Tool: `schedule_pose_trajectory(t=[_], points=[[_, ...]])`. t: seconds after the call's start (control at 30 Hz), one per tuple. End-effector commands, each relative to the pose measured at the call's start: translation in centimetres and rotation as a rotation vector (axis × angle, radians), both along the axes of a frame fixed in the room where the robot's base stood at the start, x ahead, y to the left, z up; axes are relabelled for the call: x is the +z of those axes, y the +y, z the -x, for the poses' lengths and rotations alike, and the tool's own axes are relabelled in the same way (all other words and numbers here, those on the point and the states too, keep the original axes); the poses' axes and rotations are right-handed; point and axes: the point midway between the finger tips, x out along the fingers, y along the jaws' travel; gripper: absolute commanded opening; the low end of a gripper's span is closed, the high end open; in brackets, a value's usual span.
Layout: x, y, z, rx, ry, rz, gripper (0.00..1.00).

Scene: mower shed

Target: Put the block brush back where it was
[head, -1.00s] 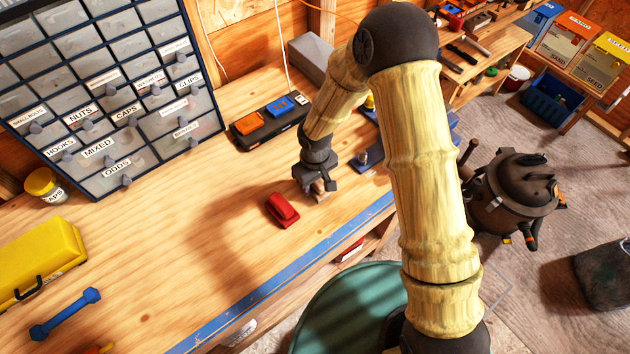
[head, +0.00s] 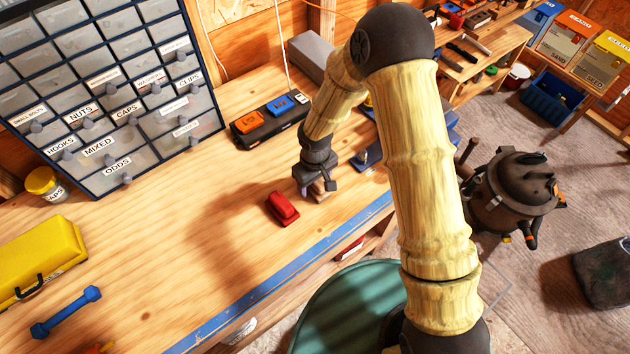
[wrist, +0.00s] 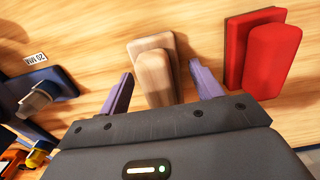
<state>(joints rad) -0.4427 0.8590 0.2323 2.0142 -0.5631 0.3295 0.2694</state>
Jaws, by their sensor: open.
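A pale wooden block with a raised grip, which looks like the block brush (wrist: 153,78), lies on the workbench between my fingers in the wrist view. In the head view the wooden block (head: 322,187) shows only in part under my gripper (head: 314,190). My gripper is open in the wrist view (wrist: 162,84), with one purple finger on each side of the block and a gap beside each. A red block of similar shape (wrist: 262,52) lies just right of the right finger. In the head view the red block (head: 282,208) is left of my gripper.
A black tray with orange and blue pieces (head: 268,122) stands behind on the workbench (head: 190,240). A blue metal tool (wrist: 38,92) is left of my gripper in the wrist view. Labelled drawers (head: 110,110) stand at the back left.

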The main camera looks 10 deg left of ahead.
Motion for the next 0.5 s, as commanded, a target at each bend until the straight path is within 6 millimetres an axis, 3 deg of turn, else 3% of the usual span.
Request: schedule_pose_trajectory(t=[0.17,0.5], points=[[1.9,0.0,-0.1,-0.001,-0.004,-0.003,0.65],[7.6,0.0,-0.1,-0.002,-0.005,-0.003,0.65]])
